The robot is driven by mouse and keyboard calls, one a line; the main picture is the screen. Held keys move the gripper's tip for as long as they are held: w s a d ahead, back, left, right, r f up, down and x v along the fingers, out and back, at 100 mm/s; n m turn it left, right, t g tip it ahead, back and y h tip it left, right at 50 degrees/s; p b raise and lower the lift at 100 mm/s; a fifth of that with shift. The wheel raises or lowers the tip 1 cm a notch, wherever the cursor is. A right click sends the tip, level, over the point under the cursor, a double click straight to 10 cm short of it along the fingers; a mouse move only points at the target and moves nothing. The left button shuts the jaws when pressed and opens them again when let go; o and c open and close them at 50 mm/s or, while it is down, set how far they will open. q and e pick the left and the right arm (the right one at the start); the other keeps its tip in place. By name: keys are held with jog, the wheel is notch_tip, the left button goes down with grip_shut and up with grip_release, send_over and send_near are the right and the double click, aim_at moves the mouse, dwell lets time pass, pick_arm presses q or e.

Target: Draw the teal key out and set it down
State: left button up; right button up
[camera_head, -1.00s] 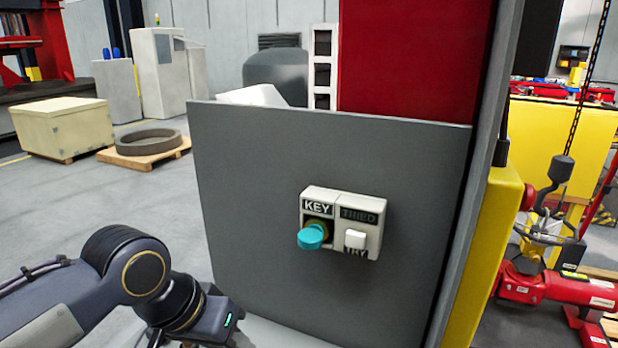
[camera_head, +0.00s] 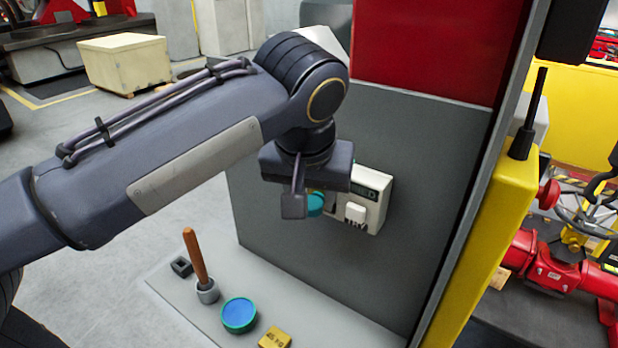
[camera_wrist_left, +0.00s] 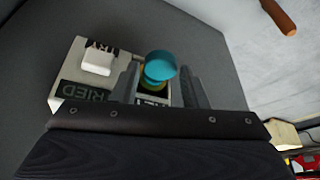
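The teal key (camera_head: 316,205) sticks out of the white switch box (camera_head: 372,200) on the grey panel, to the left of a white button. My left gripper (camera_head: 299,204) is at the key and hides part of it and of the box's KEY side. In the left wrist view the key's round teal head (camera_wrist_left: 160,64) lies between the two fingers of the left gripper (camera_wrist_left: 160,72). The fingers are apart, one on each side of the key, with a small gap showing beside it. My right gripper is not in view.
A light grey ledge (camera_head: 190,305) below the panel carries a wooden-handled tool (camera_head: 195,257) in a grey cup, a teal-rimmed blue round dish (camera_head: 239,315), a yellow block (camera_head: 274,338) and a small dark square piece (camera_head: 181,266). A yellow post (camera_head: 490,230) stands right of the panel.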

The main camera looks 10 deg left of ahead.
pick_arm(q)
jog(key=shift+x, duration=0.75)
jog(key=c, duration=0.7)
jog(key=shift+s+a+b, duration=0.15)
jog(key=shift+s+a, duration=0.1)
jog(key=shift+s, duration=0.45)
jog(key=shift+s+a+b, duration=0.2)
jog(key=shift+s+a, duration=0.05)
jog(key=shift+s, duration=0.4)
jog(key=shift+s+a+b, duration=0.15)
jog(key=shift+s+a, duration=0.1)
jog(key=shift+s, duration=0.45)
jog(key=shift+c, duration=0.2)
jog(key=shift+s, duration=0.2)
